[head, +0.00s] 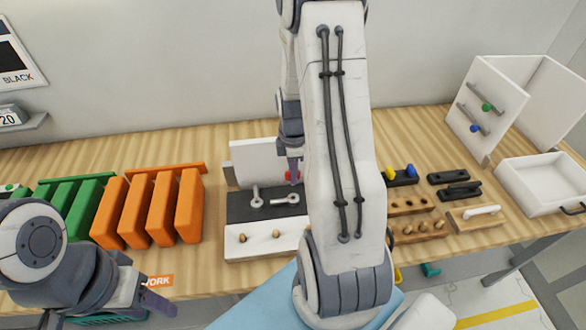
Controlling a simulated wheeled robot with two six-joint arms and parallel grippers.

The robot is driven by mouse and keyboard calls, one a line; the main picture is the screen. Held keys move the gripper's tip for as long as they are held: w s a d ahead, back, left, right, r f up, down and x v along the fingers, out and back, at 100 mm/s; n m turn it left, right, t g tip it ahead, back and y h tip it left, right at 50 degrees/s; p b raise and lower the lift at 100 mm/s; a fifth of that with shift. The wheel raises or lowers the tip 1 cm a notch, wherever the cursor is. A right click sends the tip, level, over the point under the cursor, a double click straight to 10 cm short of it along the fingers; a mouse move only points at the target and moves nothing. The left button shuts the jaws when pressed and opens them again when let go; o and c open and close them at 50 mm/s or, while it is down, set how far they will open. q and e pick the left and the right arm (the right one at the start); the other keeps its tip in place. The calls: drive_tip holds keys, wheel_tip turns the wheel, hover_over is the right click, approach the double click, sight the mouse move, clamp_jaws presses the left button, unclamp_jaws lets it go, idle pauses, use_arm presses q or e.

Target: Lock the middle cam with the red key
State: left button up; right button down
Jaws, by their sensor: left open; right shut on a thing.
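My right gripper (292,168) points down over the workpiece. It is shut on the red key (289,176), of which only small red parts show beside the fingers. Just below lies a dark strip (238,209) with two grey metal fittings, a left one (256,197) and a right one (285,199). Whether these are cams, and which is the middle one, I cannot tell. I cannot tell whether the key touches anything. My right arm hides the strip's right end. My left gripper (155,290) is open and empty at the table's front left.
A white panel with wooden dowels (242,238) lies in front of the strip; a white board (255,160) stands behind. Orange (189,206) and green (82,208) panels stand left. Right are wooden holders (418,226), black blocks (459,191) and a white drawer (530,195).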

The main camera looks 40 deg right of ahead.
drive_tip(key=shift+f+b, duration=2.05)
drive_tip(key=shift+f, duration=0.25)
drive_tip(key=shift+f+b, duration=0.35)
drive_tip(key=shift+f, duration=0.2)
drive_tip(key=shift+f, duration=0.2)
drive_tip(key=shift+d+f+b, duration=0.1)
drive_tip(key=shift+f+b, duration=0.35)
drive_tip(key=shift+f, duration=0.35)
